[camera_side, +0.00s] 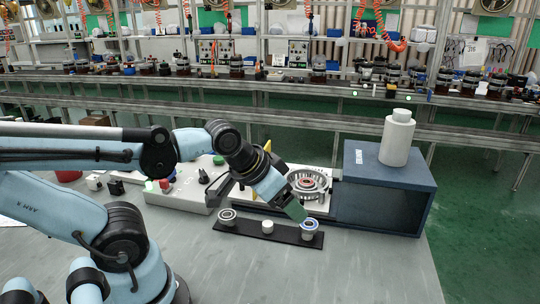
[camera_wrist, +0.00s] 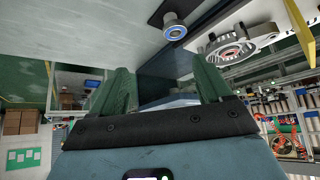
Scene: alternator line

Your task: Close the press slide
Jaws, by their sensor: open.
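The press is a dark blue box (camera_side: 384,170) with an open front and side. The slide, a light plate (camera_side: 325,206) on a dark base, sticks out to the left of the press. A silver alternator housing (camera_side: 309,184) sits on it and also shows in the wrist view (camera_wrist: 232,48). My gripper (camera_side: 298,210) has green fingers and hangs just in front of the slide, close to the housing in the picture. In the wrist view my gripper (camera_wrist: 165,88) is open, with nothing seen between its fingers. Whether it touches the slide cannot be told.
A dark strip (camera_side: 285,235) in front holds a bearing (camera_side: 227,216), a white cap (camera_side: 267,227) and a blue-ringed bearing (camera_side: 309,228). A white bottle (camera_side: 397,140) stands on the press. A control box (camera_side: 180,196) is at left. The front table is clear.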

